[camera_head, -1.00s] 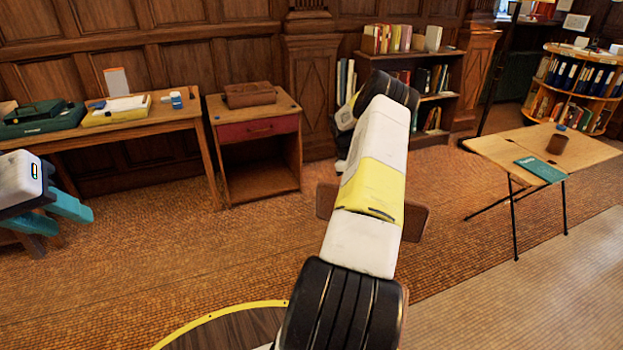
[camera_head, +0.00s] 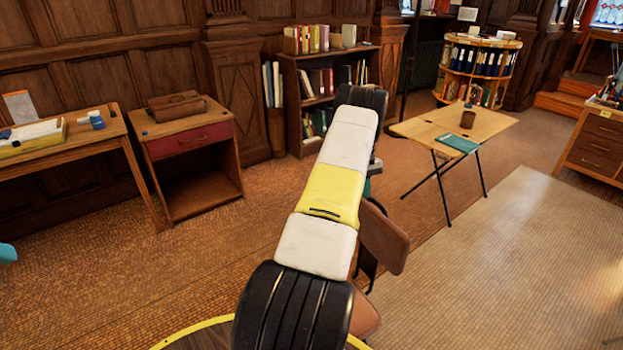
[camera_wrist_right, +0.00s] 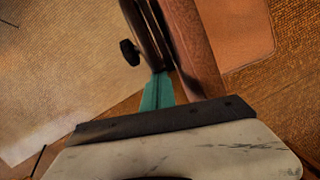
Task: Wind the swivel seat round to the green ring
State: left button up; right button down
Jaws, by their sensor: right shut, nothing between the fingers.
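The swivel seat shows in the head view behind my right forearm, with its brown backrest (camera_head: 383,236) angled and part of its brown seat pad (camera_head: 365,312) below. The pad also shows at the top right of the right wrist view (camera_wrist_right: 235,32). My right gripper (camera_wrist_right: 158,92) is shut and empty, its teal fingertips close beside the backrest's edge (camera_wrist_right: 195,50) and dark upright; I cannot tell whether they touch. A bit of teal also shows beyond my forearm in the head view. Only a teal tip of my left gripper (camera_head: 7,253) shows at the left edge. I see no green ring.
A folding table (camera_head: 430,125) with a teal book (camera_head: 458,143) and a brown cup (camera_head: 467,119) stands beyond the seat. A small desk (camera_head: 187,150) and a bookcase (camera_head: 290,100) line the wall. The floor to the right is clear.

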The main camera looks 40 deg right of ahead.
aim_at(384, 209)
jog(key=s+m, duration=0.1)
jog(key=s, duration=0.2)
jog(key=s+m, duration=0.1)
jog(key=s, duration=0.2)
jog(key=s+m, duration=0.1)
jog(key=s, duration=0.1)
jog(key=shift+s+a+r+m+y, duration=0.1)
jog(key=shift+s+a+m+y, duration=0.15)
jog(key=shift+s+m+y, duration=0.15)
jog(key=s+a+m, duration=0.1)
jog(key=s, duration=0.1)
jog(key=s+a+m, duration=0.1)
jog(key=s, duration=0.2)
jog(key=s+a+m+t, duration=0.1)
jog(key=s+m, duration=0.1)
jog(key=s, duration=0.1)
jog(key=shift+s+a+y, duration=0.15)
jog(key=shift+a+y, duration=0.1)
jog(key=shift+y, duration=0.05)
jog(key=shift+s+a+m, duration=0.5)
jog(key=shift+s+a, duration=0.15)
jog(key=shift+s, duration=0.15)
jog(key=shift+d, duration=0.1)
